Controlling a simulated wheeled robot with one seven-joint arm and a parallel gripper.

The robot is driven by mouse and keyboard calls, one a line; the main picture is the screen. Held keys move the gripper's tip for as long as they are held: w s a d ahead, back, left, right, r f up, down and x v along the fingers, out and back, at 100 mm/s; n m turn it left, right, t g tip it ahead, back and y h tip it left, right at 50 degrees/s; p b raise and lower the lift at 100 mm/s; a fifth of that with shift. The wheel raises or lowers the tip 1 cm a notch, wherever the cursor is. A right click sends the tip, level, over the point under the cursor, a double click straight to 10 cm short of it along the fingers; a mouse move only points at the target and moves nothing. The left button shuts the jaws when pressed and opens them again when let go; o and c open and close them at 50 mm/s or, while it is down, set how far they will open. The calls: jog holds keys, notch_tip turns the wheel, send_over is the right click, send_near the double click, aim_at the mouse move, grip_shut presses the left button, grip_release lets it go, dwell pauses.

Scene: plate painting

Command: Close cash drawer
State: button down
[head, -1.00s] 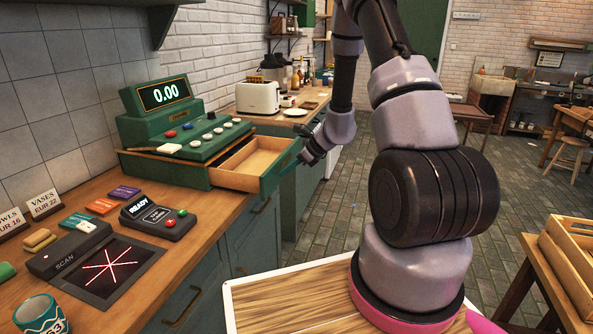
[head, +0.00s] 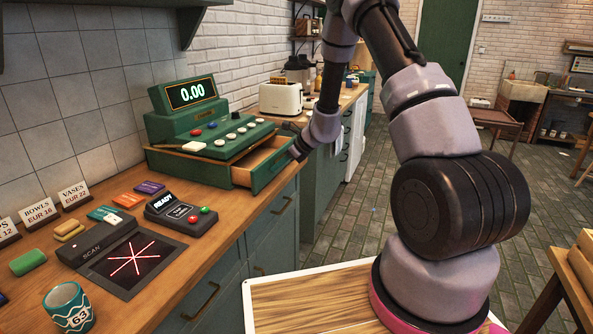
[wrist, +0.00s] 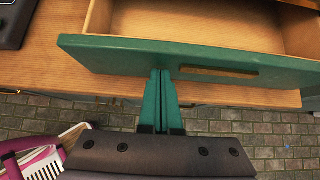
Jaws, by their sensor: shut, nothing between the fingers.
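The green cash register (head: 205,125) stands on the wooden counter, its display reading 0.00. Its cash drawer (head: 268,173) is partly open, with a green front and an empty-looking pale wooden inside. My gripper (head: 292,155) is at the outer face of the drawer front, near its right end in the head view. In the wrist view, my gripper's green fingers (wrist: 160,82) are together with nothing between them. Their tips meet the lower edge of the drawer front (wrist: 110,54), beside its slot handle. I cannot tell whether they press on it.
A card terminal (head: 180,213), a scanner pad (head: 135,265), price signs (head: 40,210) and a mug (head: 68,305) stand on the counter left of the drawer. A toaster (head: 281,98) is on the counter behind. Open floor (head: 350,215) lies right of the cabinets.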

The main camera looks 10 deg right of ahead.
jog(key=w+a, duration=0.1)
jog(key=a, duration=0.1)
jog(key=w+a, duration=0.3)
jog(key=a, duration=0.1)
jog(key=shift+w+a, duration=0.2)
jog(key=shift+w, duration=0.15)
jog(key=shift+w+a+r, duration=0.1)
jog(key=shift+w+a, duration=0.1)
jog(key=shift+a, duration=0.15)
jog(key=shift+r, duration=0.1)
